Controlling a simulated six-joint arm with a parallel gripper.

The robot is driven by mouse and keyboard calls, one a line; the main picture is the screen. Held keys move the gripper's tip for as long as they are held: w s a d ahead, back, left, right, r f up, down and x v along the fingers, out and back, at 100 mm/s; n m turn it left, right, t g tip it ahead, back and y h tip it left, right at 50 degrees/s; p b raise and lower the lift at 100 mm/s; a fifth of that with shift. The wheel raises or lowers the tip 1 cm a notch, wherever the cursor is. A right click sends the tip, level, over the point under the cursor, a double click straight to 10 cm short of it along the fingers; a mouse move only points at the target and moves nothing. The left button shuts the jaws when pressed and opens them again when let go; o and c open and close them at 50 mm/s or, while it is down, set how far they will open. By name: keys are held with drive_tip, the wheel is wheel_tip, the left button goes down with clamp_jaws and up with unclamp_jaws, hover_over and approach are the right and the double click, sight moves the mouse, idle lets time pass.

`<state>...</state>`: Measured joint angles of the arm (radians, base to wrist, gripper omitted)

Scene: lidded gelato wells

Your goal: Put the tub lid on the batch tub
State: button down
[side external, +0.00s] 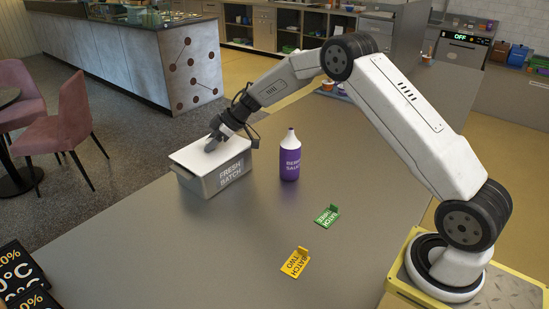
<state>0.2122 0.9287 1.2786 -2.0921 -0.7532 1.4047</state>
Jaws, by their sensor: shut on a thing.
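The batch tub (206,184) is a grey rectangular tub marked "FRESH BATCH" on the table, left of the middle. The white tub lid (190,153) lies over the tub's top and looks roughly level. From this view I cannot tell whether it is fully seated on the rim. My gripper (211,144) is at the top of the lid, shut on it. The part of the lid between the fingers is hidden by them.
A purple sauce bottle (290,160) with a white top stands close to the right of the tub. A green card (327,216) and a yellow "BATCH TWO" card (296,262) lie nearer the front.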

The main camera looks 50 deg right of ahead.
drive_tip(key=shift+f, duration=0.3)
drive_tip(key=c, duration=0.6)
unclamp_jaws()
drive_tip(key=shift+o, duration=0.2)
drive_tip(key=o, duration=0.6)
drive_tip(key=shift+c, duration=0.2)
drive_tip(key=shift+v, duration=4.05)
drive_tip(key=shift+a+r, duration=0.1)
drive_tip(key=shift+a, duration=0.05)
